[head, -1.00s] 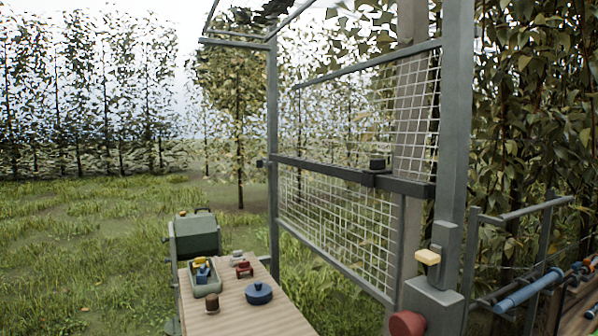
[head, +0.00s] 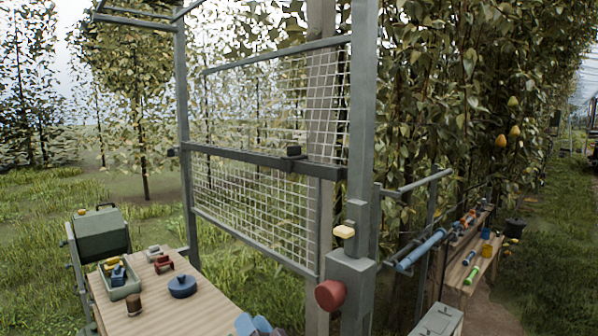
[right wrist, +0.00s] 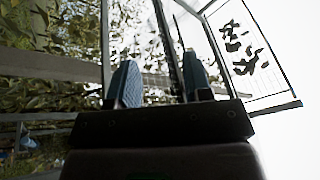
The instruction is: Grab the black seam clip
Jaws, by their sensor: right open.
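A small black block (head: 293,151), which looks like the black seam clip, sits on the dark horizontal rail (head: 235,160) across the mesh panel. My right gripper (head: 260,325) shows at the bottom edge of the head view, with blue fingertips, below and in front of the rail and well apart from the block. In the right wrist view my right gripper (right wrist: 160,80) is open, with nothing between its fingers. I cannot make out the clip there. My left gripper is not in view.
A wooden table (head: 200,308) at lower left bears a green tray (head: 132,287), a blue round piece (head: 182,286) and a red piece (head: 163,264). A grey post (head: 360,130) with a red knob (head: 330,295) stands right of the mesh. A tool bench (head: 460,290) is farther right.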

